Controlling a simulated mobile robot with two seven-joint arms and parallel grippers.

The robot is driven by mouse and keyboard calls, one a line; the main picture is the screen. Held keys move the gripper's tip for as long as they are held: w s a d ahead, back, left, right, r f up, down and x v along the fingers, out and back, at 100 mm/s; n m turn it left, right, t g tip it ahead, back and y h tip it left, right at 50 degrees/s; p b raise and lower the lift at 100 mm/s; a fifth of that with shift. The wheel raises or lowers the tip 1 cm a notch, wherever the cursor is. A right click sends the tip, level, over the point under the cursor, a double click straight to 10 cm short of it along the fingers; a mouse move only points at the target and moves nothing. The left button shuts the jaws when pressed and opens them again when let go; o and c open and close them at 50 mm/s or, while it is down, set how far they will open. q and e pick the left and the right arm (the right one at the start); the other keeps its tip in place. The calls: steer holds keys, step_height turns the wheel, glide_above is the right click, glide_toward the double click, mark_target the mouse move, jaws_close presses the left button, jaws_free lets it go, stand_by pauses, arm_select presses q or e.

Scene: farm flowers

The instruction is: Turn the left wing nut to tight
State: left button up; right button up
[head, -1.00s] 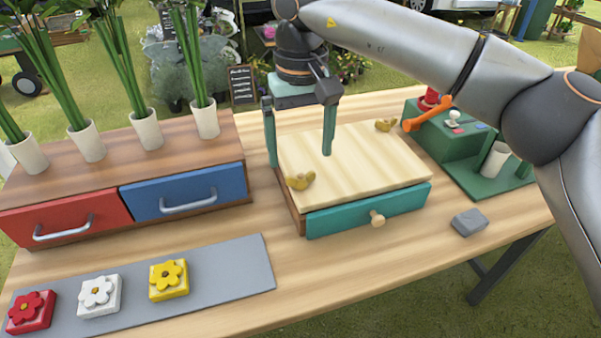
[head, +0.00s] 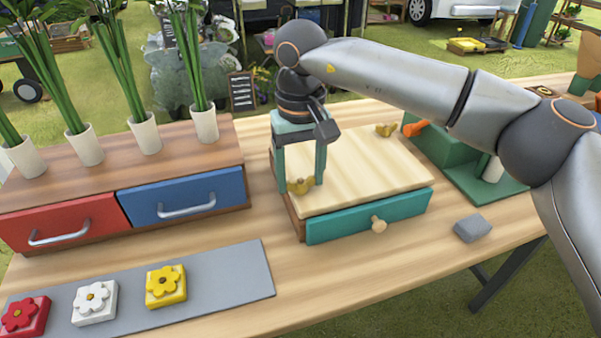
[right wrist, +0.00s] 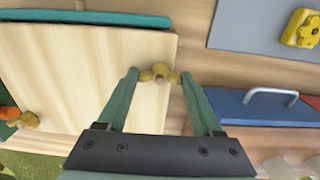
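The left wing nut (head: 300,187) is brass-coloured and sits at the front left corner of the pale wooden board (head: 365,165). My right gripper (head: 301,184) points down over it, open, with one green finger on each side of the nut. In the right wrist view the nut (right wrist: 160,73) shows between the fingertips (right wrist: 160,75), with small gaps seeming to remain on both sides. The other wing nut (head: 386,130) is at the board's back right corner and also shows in the right wrist view (right wrist: 28,119). My left gripper is not in view.
Under the board is a teal drawer (head: 370,214) with a round knob. A chest with red and blue drawers (head: 180,197) and potted stems stands to the left. A grey block (head: 472,228) and a green fixture (head: 445,155) are to the right. The front table middle is clear.

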steer(key=c, duration=0.8)
